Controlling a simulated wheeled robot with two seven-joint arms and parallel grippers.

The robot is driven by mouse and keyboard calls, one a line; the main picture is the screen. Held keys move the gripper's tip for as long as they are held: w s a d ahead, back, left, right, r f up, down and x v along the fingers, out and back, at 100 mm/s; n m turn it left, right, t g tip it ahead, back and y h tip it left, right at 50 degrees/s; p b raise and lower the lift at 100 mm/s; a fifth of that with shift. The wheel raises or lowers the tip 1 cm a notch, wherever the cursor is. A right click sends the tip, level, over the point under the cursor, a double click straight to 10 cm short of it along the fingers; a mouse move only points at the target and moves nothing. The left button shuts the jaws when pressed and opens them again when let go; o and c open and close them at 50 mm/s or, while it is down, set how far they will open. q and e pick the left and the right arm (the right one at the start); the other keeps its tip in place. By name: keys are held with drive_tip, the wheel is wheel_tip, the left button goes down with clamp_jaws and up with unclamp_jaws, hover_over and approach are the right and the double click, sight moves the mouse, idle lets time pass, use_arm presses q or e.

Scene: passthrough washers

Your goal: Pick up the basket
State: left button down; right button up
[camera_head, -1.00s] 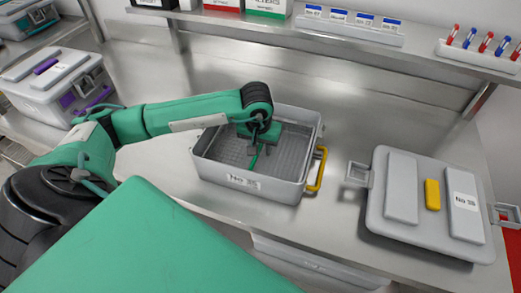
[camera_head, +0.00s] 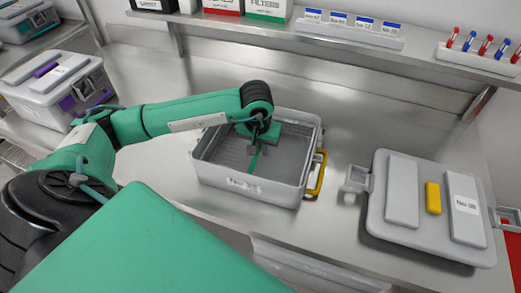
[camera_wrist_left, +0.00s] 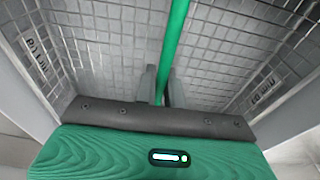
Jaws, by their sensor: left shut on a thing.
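The basket (camera_wrist_left: 110,45) is a grey mesh tray with a green bar handle (camera_wrist_left: 176,40). It sits inside the grey box (camera_head: 230,183), which has a white label and a yellow latch on its right side. My left gripper (camera_head: 254,150) reaches down into the box from above, shut on the green handle. In the left wrist view the handle passes between its two grey fingers (camera_wrist_left: 162,88). I cannot tell whether the basket is lifted off the box floor. My right gripper is not in view.
A grey lid (camera_head: 403,205) with a yellow catch lies on the bench to the right. A closed box with purple latches (camera_head: 57,92) stands at the left. A shelf with cartons, labelled holders and a tube rack (camera_head: 475,57) runs along the back. The bench behind the box is clear.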

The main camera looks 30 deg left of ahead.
use_arm(q)
wheel_tip(320, 180, up, 7)
drive_tip(key=shift+f+b, duration=0.15)
drive_tip(key=shift+b, duration=0.5)
wheel_tip(320, 180, up, 12)
drive_tip(key=b, duration=0.1)
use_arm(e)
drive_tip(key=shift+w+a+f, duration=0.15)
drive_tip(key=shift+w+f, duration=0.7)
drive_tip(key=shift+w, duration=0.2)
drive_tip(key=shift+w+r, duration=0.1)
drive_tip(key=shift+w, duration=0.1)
